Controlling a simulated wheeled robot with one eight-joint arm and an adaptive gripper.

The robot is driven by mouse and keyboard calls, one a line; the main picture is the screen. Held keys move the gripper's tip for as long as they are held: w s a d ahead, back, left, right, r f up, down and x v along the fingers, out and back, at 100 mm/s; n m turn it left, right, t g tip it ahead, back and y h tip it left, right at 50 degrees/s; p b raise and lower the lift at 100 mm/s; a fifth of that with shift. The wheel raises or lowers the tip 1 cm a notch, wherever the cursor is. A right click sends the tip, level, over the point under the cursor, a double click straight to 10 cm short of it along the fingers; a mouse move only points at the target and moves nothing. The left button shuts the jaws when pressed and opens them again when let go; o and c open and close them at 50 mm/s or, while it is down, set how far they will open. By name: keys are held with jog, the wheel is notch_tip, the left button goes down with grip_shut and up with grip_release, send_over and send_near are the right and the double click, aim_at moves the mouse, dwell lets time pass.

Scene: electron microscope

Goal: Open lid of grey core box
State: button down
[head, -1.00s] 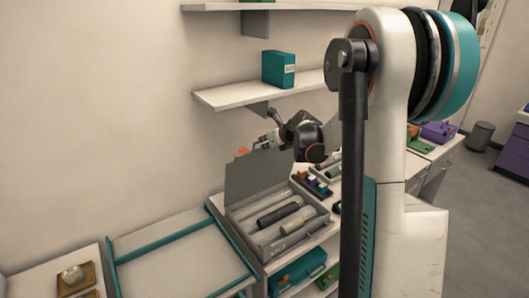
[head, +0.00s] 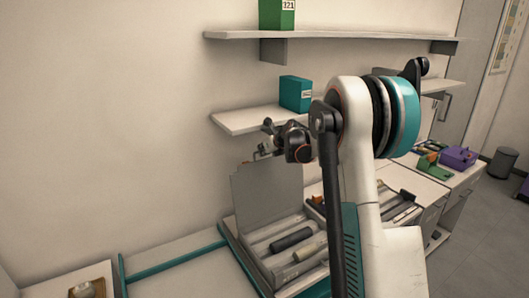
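The grey core box (head: 262,262) stands on the counter with its lid (head: 268,196) raised nearly upright at the back. Several cylindrical cores lie inside, one of them a dark core (head: 291,239). My gripper (head: 260,151) is above the top edge of the lid, its fingers pointing left. It looks apart from the lid, with nothing seen in it, but it is too small to tell whether the fingers are open or shut. My arm hides the right end of the box.
Above hangs a shelf (head: 240,119) with a teal box (head: 295,94), and a higher shelf (head: 350,36) holds a green box (head: 276,13). A teal-edged surface (head: 185,262) left of the core box is clear. A purple container (head: 459,157) stands far right.

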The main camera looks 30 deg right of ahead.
jog(key=shift+s+r, duration=0.15)
jog(key=shift+r, duration=0.05)
jog(key=v, duration=1.1)
jog(key=shift+s+r, duration=0.15)
jog(key=shift+s, duration=0.15)
